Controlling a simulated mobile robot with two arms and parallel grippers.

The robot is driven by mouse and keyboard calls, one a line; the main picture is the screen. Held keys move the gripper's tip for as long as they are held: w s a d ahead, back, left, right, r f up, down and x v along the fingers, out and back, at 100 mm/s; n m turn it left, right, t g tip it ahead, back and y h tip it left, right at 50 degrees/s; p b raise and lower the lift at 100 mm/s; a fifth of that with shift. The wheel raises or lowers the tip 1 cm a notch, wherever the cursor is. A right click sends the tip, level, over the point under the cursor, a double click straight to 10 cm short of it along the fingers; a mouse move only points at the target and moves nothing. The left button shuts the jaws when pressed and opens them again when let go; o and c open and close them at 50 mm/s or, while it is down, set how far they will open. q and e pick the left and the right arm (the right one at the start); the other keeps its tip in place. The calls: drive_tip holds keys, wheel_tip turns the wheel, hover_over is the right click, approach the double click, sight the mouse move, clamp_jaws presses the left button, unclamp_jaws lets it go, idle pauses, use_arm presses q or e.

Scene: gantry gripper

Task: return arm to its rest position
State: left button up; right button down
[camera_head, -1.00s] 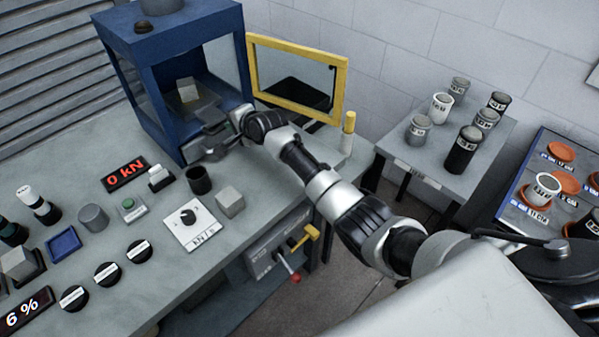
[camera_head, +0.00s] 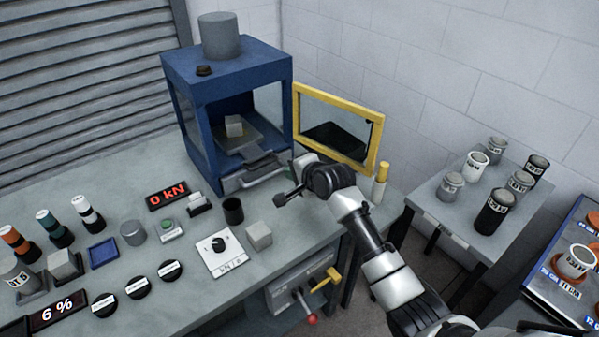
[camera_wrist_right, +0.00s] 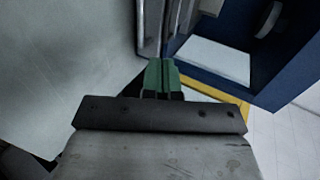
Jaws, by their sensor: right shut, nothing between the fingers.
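My right arm (camera_head: 395,275) comes in from the lower right and bends over the right end of the bench. My right gripper (camera_head: 293,165) is at the front right corner of the blue press, near the open door. In the right wrist view its green fingertips (camera_wrist_right: 162,75) are together with nothing between them. The blue press (camera_head: 228,75) stands open with a grey cube (camera_head: 234,126) inside on its plate. In the head view the fingers are small and partly hidden by my wrist. My left gripper is not in view.
The yellow-framed door (camera_head: 377,140) stands open to the right, close to my wrist. A black cup (camera_head: 233,210), a dial panel (camera_head: 222,250) and a grey cube (camera_head: 259,236) stand on the bench (camera_head: 190,285). A side table (camera_head: 425,197) holds several labelled cylinders.

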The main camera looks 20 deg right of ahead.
drive_tip(key=s+d+f+n+g+h, duration=0.15)
drive_tip(key=s+f+n, duration=0.25)
drive_tip(key=s, duration=0.7)
drive_tip(key=s+f+n+g, duration=0.3)
drive_tip(key=s+f+n, duration=0.15)
drive_tip(key=s, duration=0.65)
drive_tip(key=s+d+n+g+h, duration=0.15)
drive_tip(key=s+n, duration=0.25)
drive_tip(key=s, duration=0.6)
drive_tip(key=s+d+n+g+h, duration=0.1)
drive_tip(key=s+n+g, duration=0.15)
drive_tip(key=s, duration=0.75)
wheel_tip(320, 180, down, 27)
drive_tip(key=n, duration=0.1)
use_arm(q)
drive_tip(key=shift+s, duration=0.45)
use_arm(e)
drive_tip(key=s+d+f+g, duration=0.2)
drive_tip(key=s+d+f, duration=0.1)
drive_tip(key=s+f, duration=1.1)
drive_tip(key=s, duration=0.2)
drive_tip(key=shift+s+f, duration=0.4)
